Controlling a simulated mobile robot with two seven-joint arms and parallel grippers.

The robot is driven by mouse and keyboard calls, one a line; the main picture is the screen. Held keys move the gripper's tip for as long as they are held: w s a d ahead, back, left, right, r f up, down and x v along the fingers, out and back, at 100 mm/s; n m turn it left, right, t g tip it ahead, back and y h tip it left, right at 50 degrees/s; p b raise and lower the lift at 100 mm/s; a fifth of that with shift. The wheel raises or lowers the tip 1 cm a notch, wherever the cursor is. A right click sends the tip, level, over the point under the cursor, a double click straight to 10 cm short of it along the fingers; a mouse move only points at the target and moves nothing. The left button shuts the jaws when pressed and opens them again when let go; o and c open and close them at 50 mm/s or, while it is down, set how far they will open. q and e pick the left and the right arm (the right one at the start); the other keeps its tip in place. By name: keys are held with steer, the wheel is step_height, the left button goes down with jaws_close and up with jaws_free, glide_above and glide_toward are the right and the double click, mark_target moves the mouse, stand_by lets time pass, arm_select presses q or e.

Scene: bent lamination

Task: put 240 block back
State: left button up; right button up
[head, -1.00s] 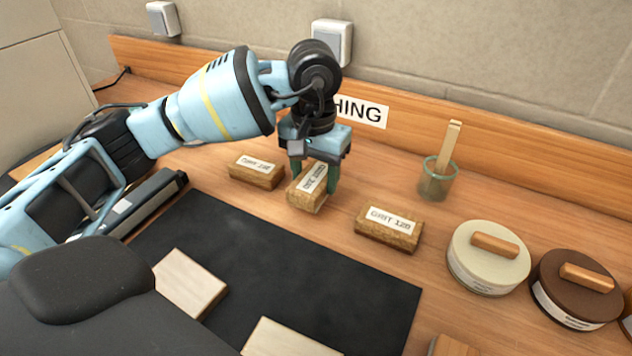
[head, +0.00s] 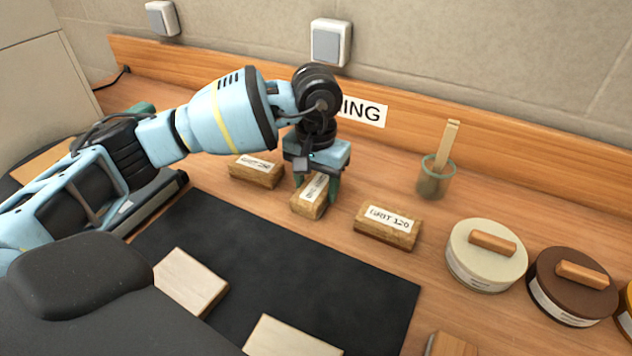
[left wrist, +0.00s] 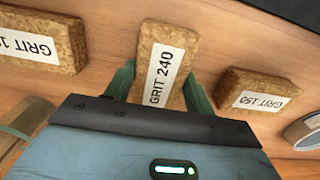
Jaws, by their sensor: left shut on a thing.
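The 240 block (head: 311,199) is a cork-brown block with a white label; "GRIT 240" reads clearly in the left wrist view (left wrist: 182,40). My left gripper (head: 317,188) is shut on it, with one green finger on each side. The block is at or just above the bench, between two similar blocks; I cannot tell whether it touches the wood. The GRIT 120 block (head: 388,227) lies to its right in the head view. Another grit block (head: 256,170) lies to its left; its label looks like 150 in the left wrist view (left wrist: 257,91). My right gripper is not in view.
A black mat (head: 270,263) with pale wood pieces (head: 190,282) lies in front. A glass jar with a stick (head: 436,178), a cream round tin (head: 486,262) and a brown one (head: 572,293) stand to the right. A wooden backboard (head: 480,160) runs behind.

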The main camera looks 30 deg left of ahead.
mark_target(316, 187)
arm_select(q)
steer(key=o, duration=1)
steer(key=shift+f, duration=0.1)
step_height(316, 187, up, 12)
steer(key=shift+r, duration=0.2)
steer(key=shift+s+f, duration=0.1)
